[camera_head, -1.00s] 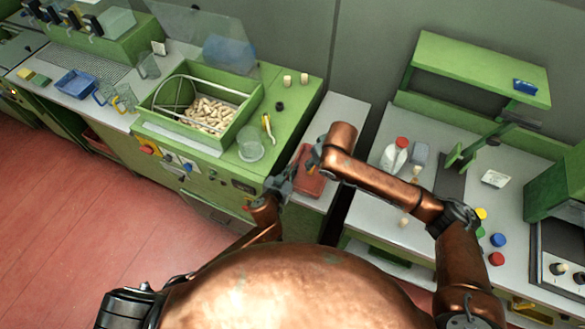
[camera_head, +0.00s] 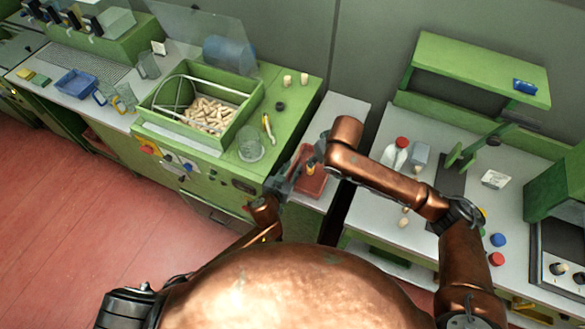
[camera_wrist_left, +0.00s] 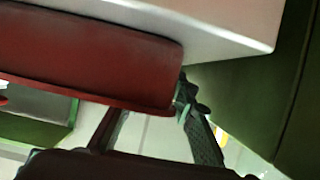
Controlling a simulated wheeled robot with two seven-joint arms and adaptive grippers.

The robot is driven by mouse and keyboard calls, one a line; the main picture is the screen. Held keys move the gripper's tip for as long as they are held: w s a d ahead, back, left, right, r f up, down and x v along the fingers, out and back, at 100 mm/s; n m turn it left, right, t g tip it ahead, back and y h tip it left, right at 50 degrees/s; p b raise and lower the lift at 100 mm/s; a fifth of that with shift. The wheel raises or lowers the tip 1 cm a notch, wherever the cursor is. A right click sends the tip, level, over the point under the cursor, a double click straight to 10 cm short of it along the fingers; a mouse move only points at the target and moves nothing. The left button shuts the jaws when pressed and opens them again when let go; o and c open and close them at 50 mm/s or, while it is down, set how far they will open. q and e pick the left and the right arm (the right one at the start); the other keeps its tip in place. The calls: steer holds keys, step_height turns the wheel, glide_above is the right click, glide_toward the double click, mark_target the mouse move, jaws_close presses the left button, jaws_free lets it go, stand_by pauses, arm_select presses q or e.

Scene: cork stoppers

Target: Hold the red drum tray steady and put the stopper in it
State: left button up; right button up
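The red drum tray (camera_head: 316,187) lies on the narrow pale counter between the green machine and the right bench. My left gripper (camera_head: 286,178) is at the tray's left side. In the left wrist view the tray (camera_wrist_left: 80,55) fills the upper left, and the fingers (camera_wrist_left: 155,115) stand apart near its end; whether they clamp it is unclear. My right gripper (camera_head: 316,158) hangs over the tray's far part, partly hidden by its own arm. A small orange-tan piece (camera_head: 311,169), possibly the stopper, shows just below its fingertips; the grip on it cannot be made out.
The green machine's bin (camera_head: 207,114) holds many corks. A glass beaker (camera_head: 250,144) stands on the machine's near right corner. Two corks (camera_head: 295,79) stand at its back. Red-capped bottles (camera_head: 399,150) and coloured discs (camera_head: 497,258) are on the right bench.

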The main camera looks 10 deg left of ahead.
arm_select(q)
steer(key=v, duration=1.2)
steer(key=shift+s+f, duration=0.1)
steer(key=shift+s, duration=0.05)
